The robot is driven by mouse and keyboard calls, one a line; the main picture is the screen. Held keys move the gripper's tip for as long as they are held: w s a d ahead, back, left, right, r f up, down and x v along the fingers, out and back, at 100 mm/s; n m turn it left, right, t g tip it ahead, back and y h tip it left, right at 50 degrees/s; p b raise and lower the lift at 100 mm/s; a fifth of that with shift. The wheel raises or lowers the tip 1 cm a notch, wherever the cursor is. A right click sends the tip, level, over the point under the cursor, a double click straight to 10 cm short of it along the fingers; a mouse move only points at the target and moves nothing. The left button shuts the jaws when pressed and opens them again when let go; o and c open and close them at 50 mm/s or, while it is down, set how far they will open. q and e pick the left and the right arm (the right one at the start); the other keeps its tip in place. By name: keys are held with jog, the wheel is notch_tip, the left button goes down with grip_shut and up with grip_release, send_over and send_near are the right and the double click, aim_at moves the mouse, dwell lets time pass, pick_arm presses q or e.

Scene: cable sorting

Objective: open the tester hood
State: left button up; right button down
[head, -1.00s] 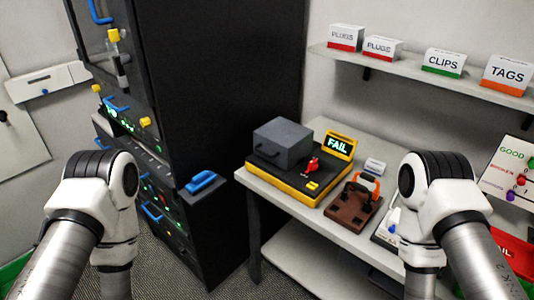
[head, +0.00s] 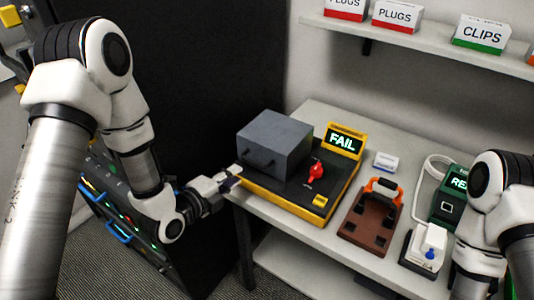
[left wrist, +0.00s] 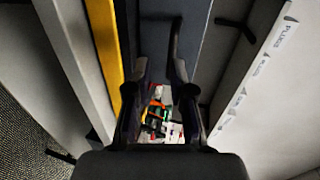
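The tester (head: 300,185) has a yellow base with a black top and stands at the left end of the table. Its grey box-shaped hood (head: 276,143) is down on the base, with a dark handle (head: 258,158) on its front face. My left gripper (head: 235,177) is at the tester's front left corner, close to the hood's handle side. In the left wrist view its two dark fingers (left wrist: 160,100) are apart, with the yellow base edge (left wrist: 103,35) beside them. I cannot tell whether they touch the handle. My right gripper is out of view.
A red clamp-like part (head: 316,173) and a FAIL display (head: 342,143) are on the tester. A brown fixture with an orange handle (head: 368,218) and a green-screen device (head: 452,200) stand to the right. A black rack (head: 190,90) stands left of the table (head: 290,232).

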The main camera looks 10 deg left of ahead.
aim_at(249, 162)
pick_arm(q)
jog(key=w, duration=0.2)
jog(key=w+d+p, duration=0.1)
jog(key=w, duration=0.1)
jog(key=w+d+p, duration=0.1)
jog(key=w, duration=0.1)
jog(key=shift+w+d, duration=0.2)
jog(key=shift+w, duration=0.15)
jog(key=shift+s+d, duration=0.1)
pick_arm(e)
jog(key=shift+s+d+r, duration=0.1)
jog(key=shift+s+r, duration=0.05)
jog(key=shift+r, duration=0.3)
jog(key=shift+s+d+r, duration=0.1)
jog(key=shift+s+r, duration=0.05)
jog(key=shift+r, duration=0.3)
pick_arm(q)
grip_shut()
